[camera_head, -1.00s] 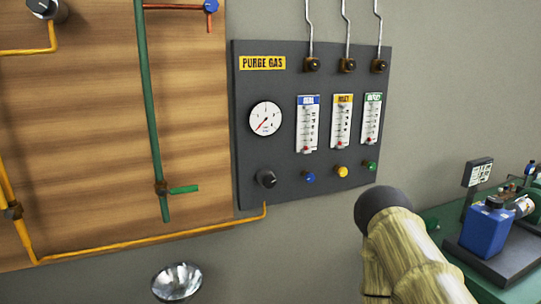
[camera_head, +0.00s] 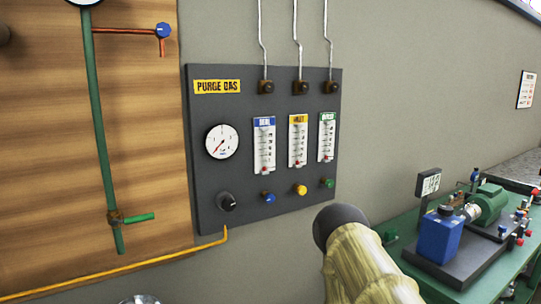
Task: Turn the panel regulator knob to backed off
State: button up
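The purge gas panel (camera_head: 265,218) is a dark grey plate on the wall with a yellow "PURGE GAS" label (camera_head: 217,86). Its regulator knob (camera_head: 227,201) is black and round, at the lower left of the panel below a white gauge (camera_head: 222,141). The gauge's red needle points to the lower left. Nothing touches the knob. Part of my arm, pale and streaked with a dark rounded end, rises from the bottom of the view, right of the knob. My gripper's fingers do not show.
The panel also has three flowmeters (camera_head: 264,145) and small blue, yellow (camera_head: 300,190) and green knobs. A yellow pipe (camera_head: 120,268) runs to the panel's lower edge. A green table (camera_head: 400,245) with a blue container (camera_head: 440,236) and pump stands at right.

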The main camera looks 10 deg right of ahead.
aim_at(228, 205)
jog(key=u, duration=0.45)
jog(key=k, duration=1)
jog(key=z, duration=0.3)
jog(key=i, duration=0.55)
jog(key=z, duration=0.1)
